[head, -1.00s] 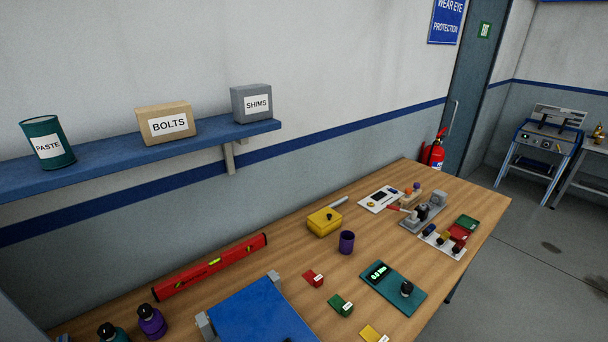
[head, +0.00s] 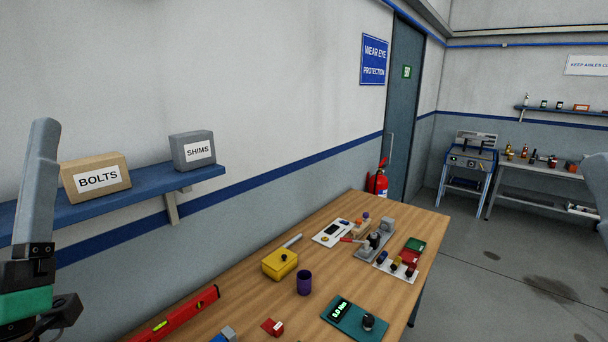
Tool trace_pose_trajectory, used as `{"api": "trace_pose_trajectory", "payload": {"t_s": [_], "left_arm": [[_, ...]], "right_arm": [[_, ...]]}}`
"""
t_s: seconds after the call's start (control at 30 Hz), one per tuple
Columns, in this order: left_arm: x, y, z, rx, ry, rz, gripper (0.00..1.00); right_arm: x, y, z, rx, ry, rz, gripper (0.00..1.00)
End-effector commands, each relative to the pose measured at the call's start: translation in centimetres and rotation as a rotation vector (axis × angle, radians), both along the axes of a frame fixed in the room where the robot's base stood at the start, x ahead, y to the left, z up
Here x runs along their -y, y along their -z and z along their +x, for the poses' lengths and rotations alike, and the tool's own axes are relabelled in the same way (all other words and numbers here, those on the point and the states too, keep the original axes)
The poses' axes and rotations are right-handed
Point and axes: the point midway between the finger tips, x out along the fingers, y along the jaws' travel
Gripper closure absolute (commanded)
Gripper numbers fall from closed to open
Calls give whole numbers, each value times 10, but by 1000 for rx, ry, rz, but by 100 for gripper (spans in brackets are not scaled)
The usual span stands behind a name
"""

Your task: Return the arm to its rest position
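My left gripper (head: 46,130) stands at the left edge of the head view. One long grey finger points up from a dark body with a teal band. It covers part of the shelf, and I cannot see a second finger clearly, so open or shut cannot be told. Nothing shows held at the fingertip. At the right edge, a grey part of what looks like my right gripper (head: 597,185) is cut off by the frame. Its opening cannot be told. Both are apart from the things on the bench.
The wooden bench (head: 240,285) carries a yellow box (head: 279,264), a purple cup (head: 304,283), a red level (head: 180,316), a teal meter (head: 355,318) and small fixtures. A blue shelf (head: 150,186) holds a BOLTS box (head: 95,178) and a SHIMS box (head: 192,151). Floor at right is clear.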

Motion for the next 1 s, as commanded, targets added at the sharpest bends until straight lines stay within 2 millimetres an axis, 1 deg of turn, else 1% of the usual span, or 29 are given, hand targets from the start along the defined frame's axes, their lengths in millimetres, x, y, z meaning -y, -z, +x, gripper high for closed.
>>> {"api": "trace_pose_trajectory", "payload": {"t_s": [0.03, 0.07, 0.1, 0.17, 0.2, 0.23, 0.3, 0.37, 0.47, 0.5, 0.57, 0.6, 0.7, 0.8, 0.83, 0.9, 1.0], "left_arm": [[21, -3, -12, -24, 66, -5, 26], [32, -2, -18, -48, 102, -1, 26], [49, -1, -26, -78, 153, 14, 26], [77, 3, -41, -120, 227, 52, 26], [84, -14, -44, -137, 245, 69, 26], [81, -31, -41, -139, 238, 65, 26], [81, -56, -40, -140, 235, 63, 26], [80, -77, -40, -141, 235, 63, 26], [80, -117, -40, -140, 234, 61, 26], [80, -135, -40, -140, 234, 61, 26], [79, -164, -40, -140, 234, 61, 26], [79, -184, -40, -140, 234, 61, 26], [79, -227, -39, -140, 234, 61, 26], [79, -256, -39, -141, 233, 60, 26], [79, -262, -39, -141, 233, 60, 26], [79, -270, -39, -141, 233, 60, 26], [79, -271, -39, -141, 233, 60, 26]], "right_arm": [[0, 0, 0, 0, 0, 0, 50], [0, 0, 0, 0, 0, 0, 50], [0, 0, 0, 0, 0, 0, 50], [0, 0, 0, 0, 0, 0, 50], [0, -18, 1, -2, 0, 0, 50], [0, -36, 1, -3, 0, 0, 50], [0, -62, 0, 2, 0, 0, 50], [0, -83, 0, 2, 0, 0, 50], [0, -123, 0, 1, 0, 0, 50], [0, -141, 0, 0, 0, 0, 50], [0, -170, 0, 0, 0, 0, 50], [0, -190, 0, 0, 0, 0, 50], [0, -234, 0, 1, 0, 0, 50], [0, -263, 0, 1, 0, 0, 50], [0, -268, 0, 1, 0, 0, 50], [0, -276, 0, 0, 0, 0, 50], [0, -277, 0, 0, 0, 0, 50]]}}
